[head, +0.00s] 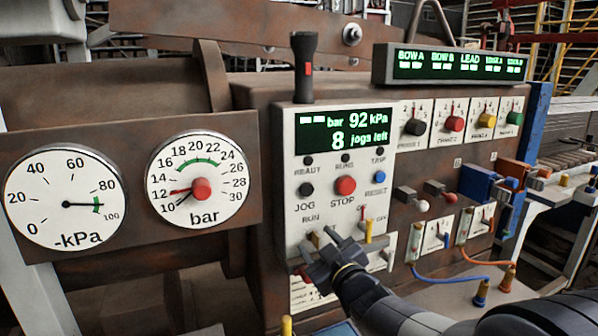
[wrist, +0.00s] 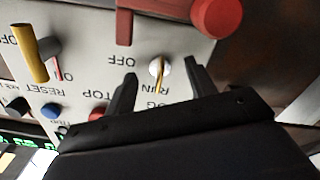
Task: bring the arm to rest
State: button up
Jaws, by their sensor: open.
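My gripper (head: 322,240) is in front of the lower part of the white control panel (head: 345,212), just below the RUN label. My dark arm runs from it to the lower right. In the wrist view my gripper (wrist: 160,70) shows two black fingers spread apart, with nothing held. A small white round switch with a yellow lever (wrist: 159,68) shows between the fingertips, by the RUN and OFF lettering. I cannot tell whether the fingers touch it. In the head view my gripper hides this switch.
The panel carries a red STOP button (head: 345,185), a blue RESET button (head: 379,183) and a yellow lever (head: 367,231). Two gauges (head: 198,180) are at left. Coloured knobs (head: 453,123) and plug cables (head: 450,279) are at right. A red knob (wrist: 218,17) is close to the fingers.

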jog(key=shift+r+m+p, duration=0.2)
jog(key=shift+m+p, duration=1.7)
jog(key=shift+p, duration=1)
jog(key=shift+f+m+p, duration=0.1)
jog(key=shift+m+p, duration=0.6)
jog(key=shift+p, duration=0.3)
jog(key=shift+f, duration=0.1)
